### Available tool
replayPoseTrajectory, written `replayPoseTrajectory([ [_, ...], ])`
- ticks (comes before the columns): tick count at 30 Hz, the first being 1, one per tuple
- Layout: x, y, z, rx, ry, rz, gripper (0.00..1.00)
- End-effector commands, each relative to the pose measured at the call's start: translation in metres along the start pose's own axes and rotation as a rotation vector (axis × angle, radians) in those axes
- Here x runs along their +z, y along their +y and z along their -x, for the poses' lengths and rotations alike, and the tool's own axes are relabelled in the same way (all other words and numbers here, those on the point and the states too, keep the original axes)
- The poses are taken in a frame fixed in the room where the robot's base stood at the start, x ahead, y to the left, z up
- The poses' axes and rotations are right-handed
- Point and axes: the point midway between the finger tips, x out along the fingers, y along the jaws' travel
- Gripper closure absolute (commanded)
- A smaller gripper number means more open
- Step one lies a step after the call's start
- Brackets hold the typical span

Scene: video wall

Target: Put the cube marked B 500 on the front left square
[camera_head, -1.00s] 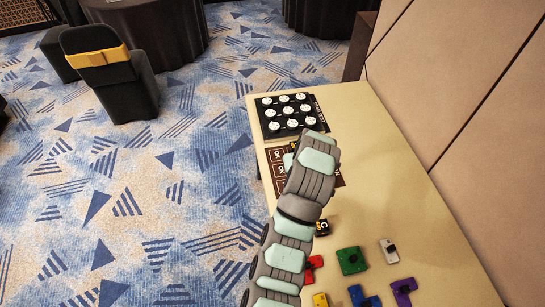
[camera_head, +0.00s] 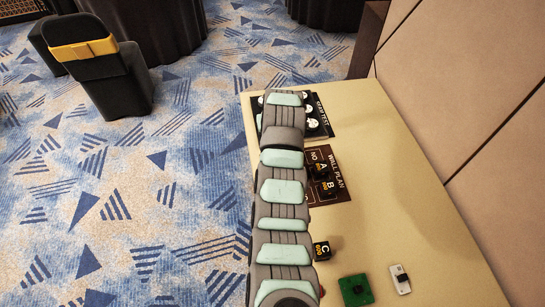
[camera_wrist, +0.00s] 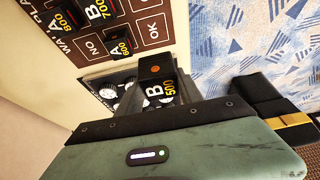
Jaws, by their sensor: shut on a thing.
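The cube marked B 500 (camera_wrist: 158,88), black with yellow and white marks, is between the fingers of my gripper (camera_wrist: 160,103) in the wrist view. The gripper is shut on it and appears to hold it above the table. The dark brown wall plan board (camera_head: 341,190) lies on the table, partly hidden by my arm in the head view. In the wrist view its squares marked NO and OK (camera_wrist: 152,28) show. Cubes marked A 800 (camera_wrist: 62,22), B 700 (camera_wrist: 100,10) and A 600 (camera_wrist: 118,46) stand on it. My arm hides gripper and held cube in the head view.
A black panel with round white pieces (camera_head: 312,123) lies beyond the board, partly behind my arm. A cube marked C (camera_head: 321,250), a green piece (camera_head: 355,289) and a white piece (camera_head: 400,279) lie nearer. The table's right side (camera_head: 400,180) is clear, beside a wall.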

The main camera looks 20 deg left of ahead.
Motion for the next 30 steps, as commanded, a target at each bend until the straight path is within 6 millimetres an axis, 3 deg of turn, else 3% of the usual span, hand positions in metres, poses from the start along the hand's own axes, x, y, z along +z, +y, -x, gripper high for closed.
replayPoseTrajectory([
  [3,0.015,0.0,-0.032,0.0,-0.006,0.0,0.99],
  [9,0.03,0.0,-0.072,0.0,-0.001,0.001,0.99],
  [30,0.05,0.0,-0.121,0.001,0.001,0.002,0.99],
])
